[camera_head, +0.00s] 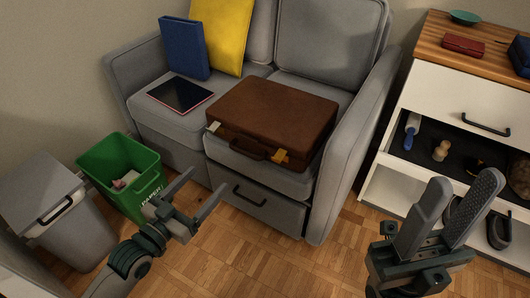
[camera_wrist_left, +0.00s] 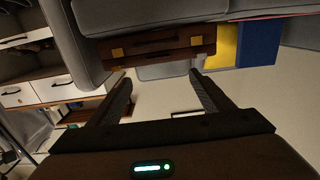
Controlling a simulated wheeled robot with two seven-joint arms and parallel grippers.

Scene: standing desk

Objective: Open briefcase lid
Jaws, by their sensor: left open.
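The brown briefcase (camera_head: 275,112) lies flat on the grey sofa seat with its lid down and its handle (camera_head: 247,147) side facing me. An orange latch (camera_head: 280,156) is on its front right and a paler latch (camera_head: 214,127) on its front left. The left wrist view shows the briefcase (camera_wrist_left: 150,48) upside down, beyond the fingertips. My left gripper (camera_head: 207,180) is open and empty, in front of and below the briefcase, apart from it. My right gripper (camera_head: 465,180) is open and empty at the lower right, far from the briefcase.
A green bin (camera_head: 118,165) and a grey bin (camera_head: 45,205) stand left. A white dresser (camera_head: 455,88) with an open drawer stands right. The sofa arm (camera_head: 352,140) flanks the briefcase.

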